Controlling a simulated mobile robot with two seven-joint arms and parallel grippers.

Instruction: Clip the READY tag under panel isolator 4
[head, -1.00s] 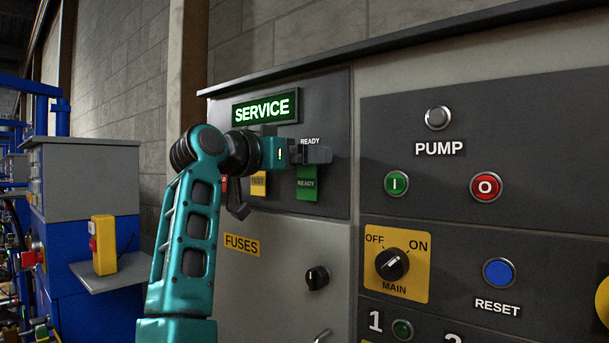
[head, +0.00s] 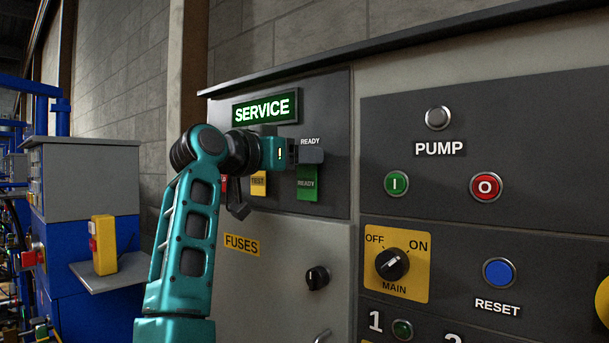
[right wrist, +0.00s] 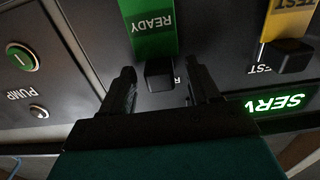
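The green READY tag (head: 307,190) hangs below the READY label on the dark upper panel. In the right wrist view the tag (right wrist: 152,28) shows upside down, by a black block-like holder (right wrist: 160,75). My right gripper (head: 314,155) is at the holder, just above the tag. In the wrist view its two fingers (right wrist: 162,88) stand apart on either side of the holder, with gaps visible, so it is open. The tag's top edge is partly hidden. Isolator 4 is not in view; only numbers 1 (head: 375,321) and part of 2 show at the bottom. My left gripper is not in view.
A yellow TEST tag (head: 258,184) hangs left of the READY tag, with a red tag partly hidden beyond. A lit SERVICE sign (head: 265,108) is above. The MAIN switch (head: 392,264) and the PUMP buttons (head: 397,184) are to the right. A blue-grey cabinet (head: 88,185) stands left.

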